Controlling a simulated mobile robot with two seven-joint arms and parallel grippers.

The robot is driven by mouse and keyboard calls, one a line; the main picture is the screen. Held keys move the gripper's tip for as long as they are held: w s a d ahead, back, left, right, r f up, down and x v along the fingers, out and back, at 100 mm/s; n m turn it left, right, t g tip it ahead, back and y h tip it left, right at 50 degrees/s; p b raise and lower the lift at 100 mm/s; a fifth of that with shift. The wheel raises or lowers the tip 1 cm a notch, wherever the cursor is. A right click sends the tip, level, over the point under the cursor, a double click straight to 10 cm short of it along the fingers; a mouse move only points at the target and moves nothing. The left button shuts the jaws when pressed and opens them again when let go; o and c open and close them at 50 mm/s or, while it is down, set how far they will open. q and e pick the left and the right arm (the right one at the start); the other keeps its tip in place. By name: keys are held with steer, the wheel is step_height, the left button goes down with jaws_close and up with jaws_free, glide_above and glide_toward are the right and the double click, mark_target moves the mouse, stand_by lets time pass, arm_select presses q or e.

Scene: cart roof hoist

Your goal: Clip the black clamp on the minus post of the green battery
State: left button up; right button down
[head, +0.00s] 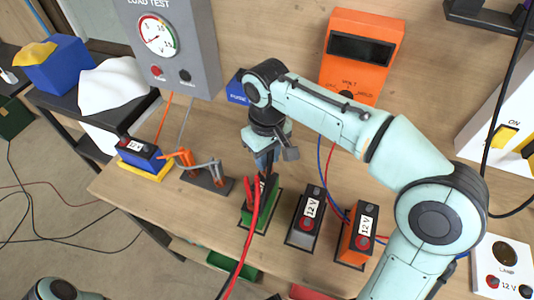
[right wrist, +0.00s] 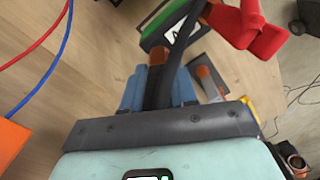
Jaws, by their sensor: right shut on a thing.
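The green battery (head: 259,213) stands on the wooden bench, left of a grey battery. In the right wrist view its green edge (right wrist: 160,18) shows at the top. My right gripper (head: 266,160) is over the far end of this battery and shut on the black clamp (right wrist: 162,84). The black clamp points toward the battery; whether its jaws touch the minus post is hidden. The red clamp (head: 252,190) is at the battery, with its red cable running down toward the front; it also shows in the right wrist view (right wrist: 248,25). My left gripper is out of view.
A grey battery (head: 304,222) and an orange battery (head: 357,240) stand close on the right. A blue battery (head: 139,153) on a yellow base and a grey stand with clamps (head: 207,178) are left. The load tester (head: 177,50) and orange voltmeter (head: 361,55) are behind.

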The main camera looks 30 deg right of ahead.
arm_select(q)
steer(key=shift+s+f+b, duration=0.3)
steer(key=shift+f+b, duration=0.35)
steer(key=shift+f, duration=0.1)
arm_select(e)
steer(key=shift+f, duration=1.25)
steer(key=c, duration=0.8)
jaws_free()
steer(key=shift+r, duration=0.1)
arm_select(q)
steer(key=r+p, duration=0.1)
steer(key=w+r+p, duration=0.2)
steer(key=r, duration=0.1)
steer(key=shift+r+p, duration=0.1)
steer(key=shift+p, duration=0.25)
arm_select(e)
step_height(320, 180, up, 13)
steer(key=shift+r, duration=0.1)
